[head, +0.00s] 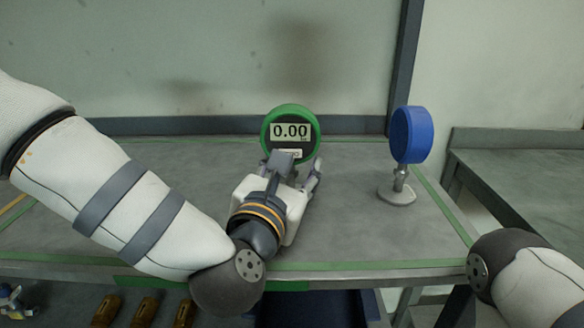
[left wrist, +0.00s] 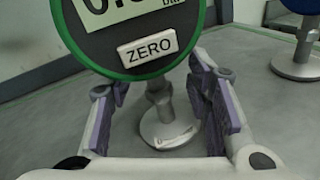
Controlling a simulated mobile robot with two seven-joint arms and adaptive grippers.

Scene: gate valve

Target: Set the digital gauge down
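The digital gauge (head: 290,116) has a green rim and reads 0.00. It stands upright at the back middle of the grey table. In the left wrist view its dark face with the ZERO button (left wrist: 148,52) fills the top. Its short metal stem and round base (left wrist: 168,132) show below, and the base appears to rest on the table. My left gripper (head: 298,172) is in front of the gauge. Its fingers (left wrist: 152,92) are open on either side of the stem, with visible gaps. In the head view the gripper hides the base. My right gripper is out of view.
A blue round gauge (head: 409,135) on a metal base stands to the right on the same table (head: 350,215). Green tape (head: 440,195) runs along the table edges. Several brass-coloured parts (head: 146,311) lie below the front edge. Another table (head: 530,170) is at the right.

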